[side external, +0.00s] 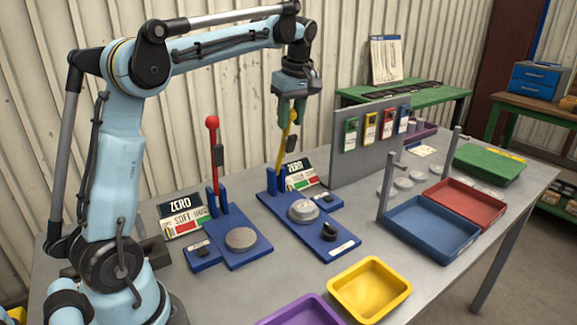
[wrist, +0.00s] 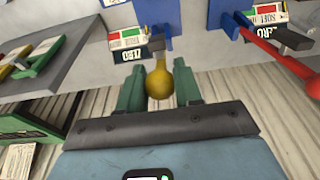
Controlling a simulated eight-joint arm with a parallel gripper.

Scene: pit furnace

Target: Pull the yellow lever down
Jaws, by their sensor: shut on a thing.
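The yellow lever (side external: 284,140) stands up, tilted a little to the right, from a blue base (side external: 330,246) on the grey table. My gripper (side external: 291,112) is at the lever's top end, pointing down, with its green fingers on both sides of the knob. In the wrist view the yellow knob (wrist: 160,82) sits between the two fingers (wrist: 159,88), and the gripper is shut on it. The fingers partly hide the knob in the side view.
A red lever (side external: 214,150) stands upright on a similar blue base to the left. A grey panel with coloured tags (side external: 345,165) stands close on the right. A yellow tray (side external: 369,289), blue tray (side external: 431,231) and red tray (side external: 466,204) lie further right and in front.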

